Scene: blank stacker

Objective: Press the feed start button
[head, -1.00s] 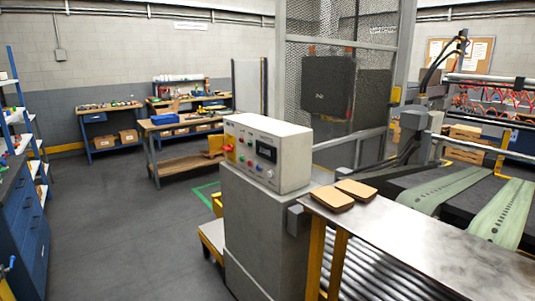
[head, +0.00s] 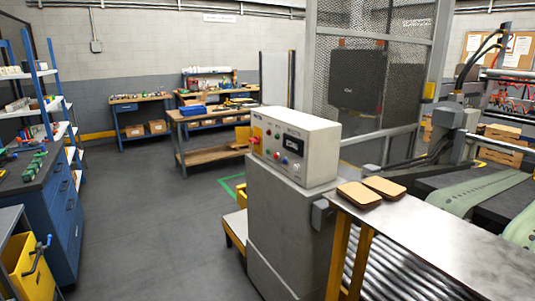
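The control box (head: 311,153) is a pale unit on top of a grey pedestal (head: 280,220), right of the picture's middle. Its front panel faces left and toward me. It carries several small coloured buttons (head: 277,155), a dark display (head: 294,145) and a red-and-yellow switch (head: 256,140) at its left edge. The labels are too small to read, so I cannot tell which button is feed start. Neither of my grippers is in view.
A metal table (head: 440,243) with two brown pads (head: 358,195) stands right of the pedestal. A mesh guard (head: 345,45) rises behind. A blue drawer cabinet (head: 65,215) and a yellow bin (head: 30,265) are at left. The grey floor (head: 150,220) between is clear.

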